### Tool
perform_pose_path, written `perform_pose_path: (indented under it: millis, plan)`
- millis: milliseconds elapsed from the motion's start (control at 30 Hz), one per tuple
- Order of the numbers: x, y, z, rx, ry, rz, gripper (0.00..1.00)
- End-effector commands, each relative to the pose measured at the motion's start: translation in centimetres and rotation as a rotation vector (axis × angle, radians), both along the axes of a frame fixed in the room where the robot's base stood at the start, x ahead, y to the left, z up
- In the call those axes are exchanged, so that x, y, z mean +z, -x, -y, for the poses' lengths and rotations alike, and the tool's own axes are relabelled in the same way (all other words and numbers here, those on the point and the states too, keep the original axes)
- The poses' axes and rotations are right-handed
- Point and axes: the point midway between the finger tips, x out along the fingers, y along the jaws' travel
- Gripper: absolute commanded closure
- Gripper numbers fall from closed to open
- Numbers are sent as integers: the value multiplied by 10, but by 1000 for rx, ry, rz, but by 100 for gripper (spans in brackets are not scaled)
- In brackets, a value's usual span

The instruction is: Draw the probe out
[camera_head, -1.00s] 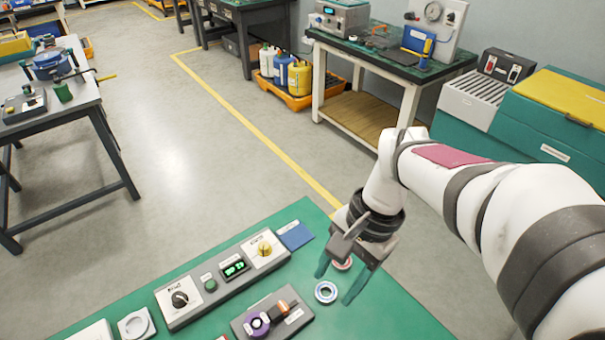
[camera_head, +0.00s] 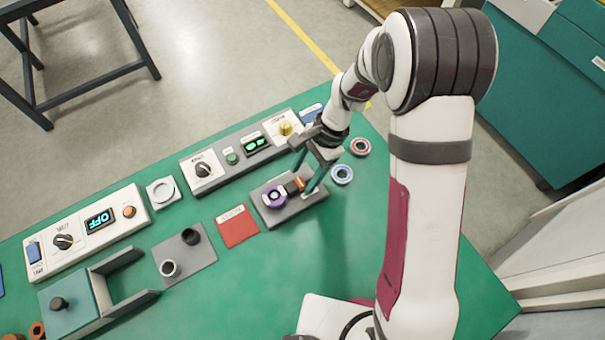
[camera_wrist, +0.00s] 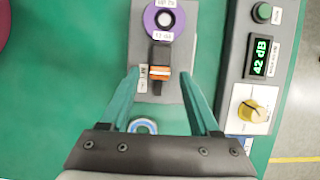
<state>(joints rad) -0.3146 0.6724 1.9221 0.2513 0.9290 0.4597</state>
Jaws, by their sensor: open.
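The probe (camera_head: 292,187), black with an orange band, lies on a grey fixture plate (camera_head: 308,206) with its front end at a purple ring (camera_head: 274,197). In the wrist view the probe (camera_wrist: 160,58) points at the purple ring (camera_wrist: 164,20); whether its tip sits inside a hole is hidden. My gripper (camera_head: 303,182) is open over the fixture. In the wrist view its two green fingers (camera_wrist: 159,72) stand on either side of the probe's banded part, with a gap on each side. I cannot tell how far the fingertips are above the plate.
A panel (camera_head: 238,155) with knobs and a green display stands behind the fixture; the display (camera_wrist: 260,55) reads 42 dB. A red card (camera_head: 237,227) lies at left. Green table is clear in front.

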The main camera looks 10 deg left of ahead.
Motion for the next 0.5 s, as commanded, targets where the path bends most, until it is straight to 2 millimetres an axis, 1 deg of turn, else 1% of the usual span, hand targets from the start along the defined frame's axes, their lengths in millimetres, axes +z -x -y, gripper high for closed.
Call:
perform_pose_path:
  millis: [33,133,400,433,500]
  plan:
    - [-6,2,-2,1,0,-3,38]
    - [-12,4,-4,1,1,-2,38]
    - [-14,4,-4,0,0,0,38]
    - [-14,4,-4,0,0,0,39]
    - [-14,4,-4,0,0,0,52]
